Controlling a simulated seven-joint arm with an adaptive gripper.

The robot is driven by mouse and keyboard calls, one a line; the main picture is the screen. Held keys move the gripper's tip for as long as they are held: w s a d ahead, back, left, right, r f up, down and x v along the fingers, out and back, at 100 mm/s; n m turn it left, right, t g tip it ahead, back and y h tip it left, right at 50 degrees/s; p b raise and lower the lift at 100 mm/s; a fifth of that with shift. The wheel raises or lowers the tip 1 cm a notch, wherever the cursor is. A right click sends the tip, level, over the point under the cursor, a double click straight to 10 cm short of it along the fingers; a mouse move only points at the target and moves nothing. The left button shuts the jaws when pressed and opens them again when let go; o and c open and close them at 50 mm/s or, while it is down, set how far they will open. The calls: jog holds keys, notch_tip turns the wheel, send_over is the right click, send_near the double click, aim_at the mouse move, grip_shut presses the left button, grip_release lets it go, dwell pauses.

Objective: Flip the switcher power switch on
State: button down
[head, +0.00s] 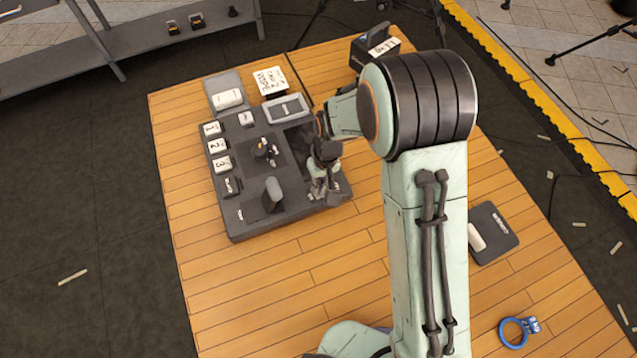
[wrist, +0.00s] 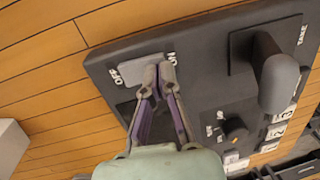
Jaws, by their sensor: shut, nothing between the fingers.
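The switcher (head: 285,217) is a dark grey console on the wooden floor in the head view, and its panel (wrist: 205,85) fills much of the wrist view. Its power switch (wrist: 136,71) is a light grey piece between the OFF and ON labels. My gripper (wrist: 160,74) is shut and empty, with its fingertips over the ON end of the switch. They hide part of it, so I cannot tell contact or which way it is set. In the head view my gripper (head: 320,192) is at the console's right front corner.
The TAKE lever (wrist: 280,82) stands up right of the gripper in the wrist view, with a dark knob (wrist: 236,129) below it. Numbered buttons (head: 217,146) line the console's left side. A black pad (head: 497,224) and blue ring (head: 512,333) lie right of my arm.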

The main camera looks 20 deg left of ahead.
jog(key=shift+f, duration=0.25)
jog(key=shift+w+d+r, duration=0.35)
jog(key=shift+w+d, duration=0.15)
jog(key=shift+r, duration=0.1)
notch_tip(320, 180, up, 14)
jog(key=s+a, duration=0.1)
dwell(0.5)
jog(key=shift+s+a+f, duration=0.1)
jog(key=shift+f, duration=0.1)
